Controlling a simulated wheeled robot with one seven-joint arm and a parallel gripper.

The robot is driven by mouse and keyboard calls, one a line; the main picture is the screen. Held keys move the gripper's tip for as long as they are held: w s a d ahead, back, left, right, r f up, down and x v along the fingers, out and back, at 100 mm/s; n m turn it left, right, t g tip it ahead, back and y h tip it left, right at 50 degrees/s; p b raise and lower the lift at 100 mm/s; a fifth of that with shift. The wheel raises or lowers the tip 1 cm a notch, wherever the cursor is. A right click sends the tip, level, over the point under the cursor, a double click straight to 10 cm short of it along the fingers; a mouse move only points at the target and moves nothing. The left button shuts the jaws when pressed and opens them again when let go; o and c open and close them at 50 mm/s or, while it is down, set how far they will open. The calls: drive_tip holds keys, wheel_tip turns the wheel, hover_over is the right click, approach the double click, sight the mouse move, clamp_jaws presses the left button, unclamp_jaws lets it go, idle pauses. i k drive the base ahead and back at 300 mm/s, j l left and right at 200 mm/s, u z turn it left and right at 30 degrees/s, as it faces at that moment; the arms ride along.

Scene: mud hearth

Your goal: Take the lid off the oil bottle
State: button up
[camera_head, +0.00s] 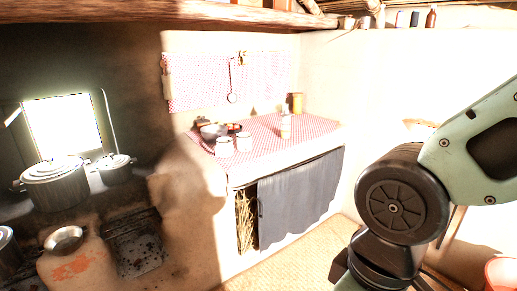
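A small pale bottle (285,126) stands upright near the right part of the checked-cloth counter, and it looks like the oil bottle. It is small and washed out, so I cannot tell its lid clearly. A brown bottle (431,18) also stands on the high shelf at the top right. My arm fills the right side of the view, well in front of the counter. My gripper is outside the picture.
The counter (265,131) also holds two pale cups (244,142), a dark bowl (212,131) and a yellowish container (297,102). A grey curtain (300,200) hangs below. Lidded pots (55,186) stand at left. Matted floor (290,262) lies before the counter.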

sight(286, 114)
drive_tip(key=i+l, duration=0.1)
drive_tip(key=i, duration=0.45)
drive_tip(key=i+l+u, duration=0.1)
drive_tip(key=i, duration=0.4)
drive_tip(key=i+l+u, duration=0.1)
drive_tip(key=i, duration=0.45)
